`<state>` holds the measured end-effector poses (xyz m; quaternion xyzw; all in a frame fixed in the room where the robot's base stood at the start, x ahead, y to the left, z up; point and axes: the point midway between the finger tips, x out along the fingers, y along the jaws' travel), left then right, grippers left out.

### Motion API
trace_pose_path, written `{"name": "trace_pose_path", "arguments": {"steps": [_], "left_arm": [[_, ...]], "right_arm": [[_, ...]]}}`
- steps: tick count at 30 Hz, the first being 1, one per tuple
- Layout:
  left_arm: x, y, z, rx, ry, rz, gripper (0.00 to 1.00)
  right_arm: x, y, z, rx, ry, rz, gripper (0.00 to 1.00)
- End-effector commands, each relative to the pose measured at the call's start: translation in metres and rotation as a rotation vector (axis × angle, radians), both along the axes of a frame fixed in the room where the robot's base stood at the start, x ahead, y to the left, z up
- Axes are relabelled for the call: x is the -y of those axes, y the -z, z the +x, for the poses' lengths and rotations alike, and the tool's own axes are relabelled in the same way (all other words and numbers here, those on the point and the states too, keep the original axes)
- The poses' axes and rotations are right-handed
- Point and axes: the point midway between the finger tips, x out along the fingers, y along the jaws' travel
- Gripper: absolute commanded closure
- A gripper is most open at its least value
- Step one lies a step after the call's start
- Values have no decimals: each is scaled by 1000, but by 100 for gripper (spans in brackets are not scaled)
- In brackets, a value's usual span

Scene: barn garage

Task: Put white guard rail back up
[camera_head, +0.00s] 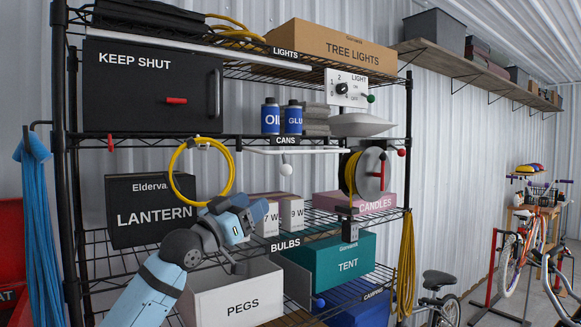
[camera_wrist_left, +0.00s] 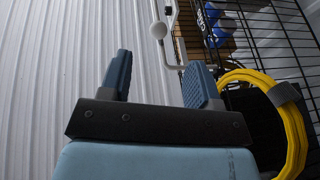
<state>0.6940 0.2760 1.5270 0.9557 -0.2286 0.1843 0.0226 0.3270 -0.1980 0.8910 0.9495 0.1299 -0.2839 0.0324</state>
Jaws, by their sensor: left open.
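The white guard rail (camera_head: 310,151) is a thin bar lying roughly level along the front of the cans shelf, just below the CANS label. A round white knob (camera_head: 285,169) hangs under it. In the left wrist view the knob (camera_wrist_left: 158,30) and part of the rail show beyond the fingers. My left gripper (camera_head: 250,208) is below and left of the knob, apart from it. In the left wrist view the two blue fingers of the gripper (camera_wrist_left: 158,75) are spread, with nothing between them. My right gripper is not in view.
Blue OIL (camera_head: 270,117) and GLUE bottles stand on the cans shelf. A yellow cable loop (camera_head: 231,180) hangs left of the rail and close to the gripper. A cable reel (camera_head: 368,173) hangs at the right. The LANTERN box (camera_head: 150,212) and PEGS bin (camera_head: 235,295) are lower.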

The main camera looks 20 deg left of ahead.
Motion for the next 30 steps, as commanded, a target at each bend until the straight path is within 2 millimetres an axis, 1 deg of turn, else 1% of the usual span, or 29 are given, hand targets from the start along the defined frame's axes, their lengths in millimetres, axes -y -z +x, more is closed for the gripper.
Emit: {"name": "trace_pose_path", "arguments": {"steps": [1,3,5,8,11,21,24,30], "left_arm": [[-2,-12,-1,13,2,0,43],[-2,-21,-1,22,6,-3,43],[-1,-25,1,23,7,-5,43],[4,-30,9,22,8,-7,43],[11,-39,23,23,8,-6,43],[42,-65,82,22,8,-6,43],[49,-70,95,23,6,-5,43],[56,-74,108,22,6,-5,43]], "right_arm": [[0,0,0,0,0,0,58],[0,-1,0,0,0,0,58],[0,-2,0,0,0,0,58],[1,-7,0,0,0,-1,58],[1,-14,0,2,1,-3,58],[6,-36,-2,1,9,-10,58],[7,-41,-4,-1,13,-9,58],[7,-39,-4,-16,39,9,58]]}}
